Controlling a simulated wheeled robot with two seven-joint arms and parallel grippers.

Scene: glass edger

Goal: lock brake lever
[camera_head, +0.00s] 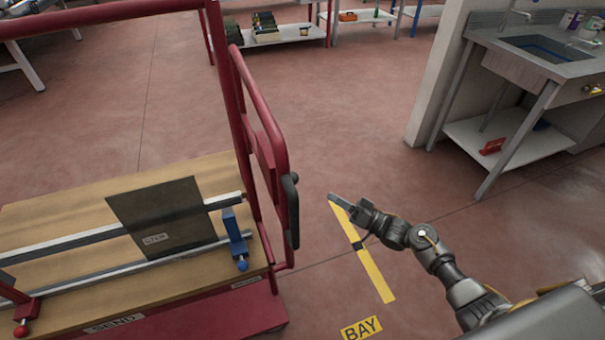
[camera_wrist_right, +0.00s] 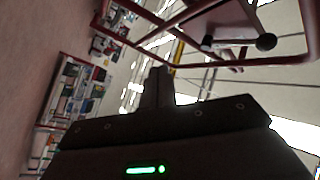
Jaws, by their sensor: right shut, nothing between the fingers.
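A red cart (camera_head: 267,117) stands at the left with its tube frame upright. A dark lever (camera_head: 291,211), which looks like the brake lever, runs roughly upright along the frame's right side. In the right wrist view a dark bar with rounded knobs (camera_wrist_right: 265,42) shows by the red tubes; I cannot tell whether it is the same lever. My right gripper (camera_head: 334,198) is shut and empty, a little to the right of the lever and apart from it. Its fingers also show in the right wrist view (camera_wrist_right: 158,78). My left gripper is out of view.
The cart's wooden deck (camera_head: 100,195) carries a dark panel (camera_head: 165,215) on rails, with a blue clamp (camera_head: 234,236) beside it. Yellow floor tape (camera_head: 375,276) lies below my right arm. A sink bench (camera_head: 540,65) stands at the right. The floor between is clear.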

